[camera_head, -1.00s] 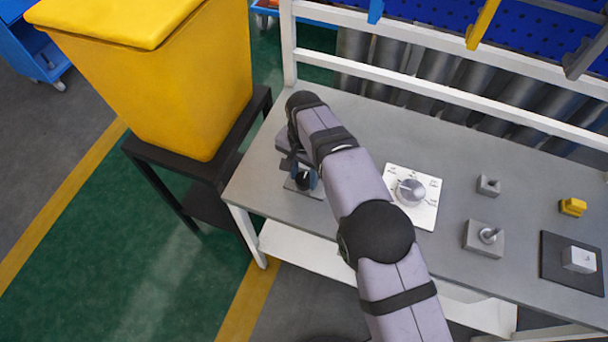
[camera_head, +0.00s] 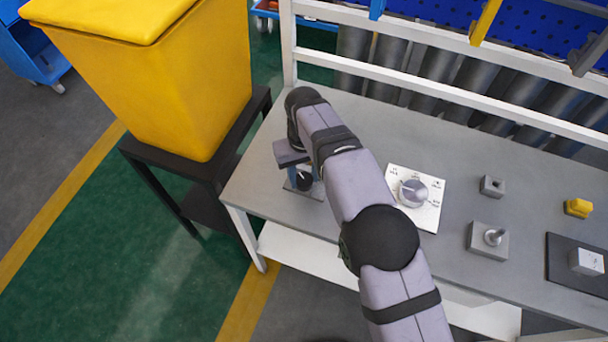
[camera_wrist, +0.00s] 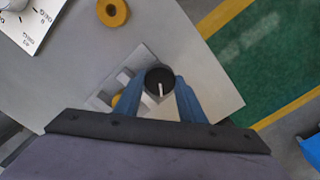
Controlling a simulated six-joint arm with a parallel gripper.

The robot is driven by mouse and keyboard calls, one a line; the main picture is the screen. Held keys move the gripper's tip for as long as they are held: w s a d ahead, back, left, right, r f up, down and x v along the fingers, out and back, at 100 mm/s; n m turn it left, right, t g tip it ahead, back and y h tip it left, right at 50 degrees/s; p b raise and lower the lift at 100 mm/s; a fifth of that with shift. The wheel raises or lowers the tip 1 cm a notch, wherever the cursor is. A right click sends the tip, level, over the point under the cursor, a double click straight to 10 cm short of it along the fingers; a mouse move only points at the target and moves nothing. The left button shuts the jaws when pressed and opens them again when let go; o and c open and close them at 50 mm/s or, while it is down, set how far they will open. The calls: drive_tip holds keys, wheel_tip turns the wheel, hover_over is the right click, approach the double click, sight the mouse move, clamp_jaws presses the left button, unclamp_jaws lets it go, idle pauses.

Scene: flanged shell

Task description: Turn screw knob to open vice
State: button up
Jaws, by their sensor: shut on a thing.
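The black round screw knob (camera_wrist: 159,80) with a white line on its face sits at the front of the small grey vice (camera_wrist: 137,63) in the wrist view. My gripper (camera_wrist: 160,92) has its two blue fingers on either side of the knob and is shut on it. A small yellow piece (camera_wrist: 117,101) shows at the vice, partly hidden by the left finger. In the head view the knob (camera_head: 304,181) is near the table's left front edge, with my gripper (camera_head: 303,177) at it. The arm hides part of the vice there.
A silver dial on a white plate (camera_head: 428,214) lies right of the arm. Grey blocks (camera_head: 488,240) and a yellow block (camera_head: 578,207) stand farther right. A yellow bin (camera_head: 190,90) stands left of the table.

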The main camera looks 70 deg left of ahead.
sight(304, 179)
drive_tip(key=n, duration=0.3)
drive_tip(key=shift+r+n, duration=0.1)
drive_tip(key=shift+n, duration=0.3)
idle(0.4)
drive_tip(key=o, duration=1)
drive_tip(key=shift+o, duration=0.2)
drive_tip(key=shift+r+b, duration=1.1)
drive_tip(key=shift+r, duration=2.55)
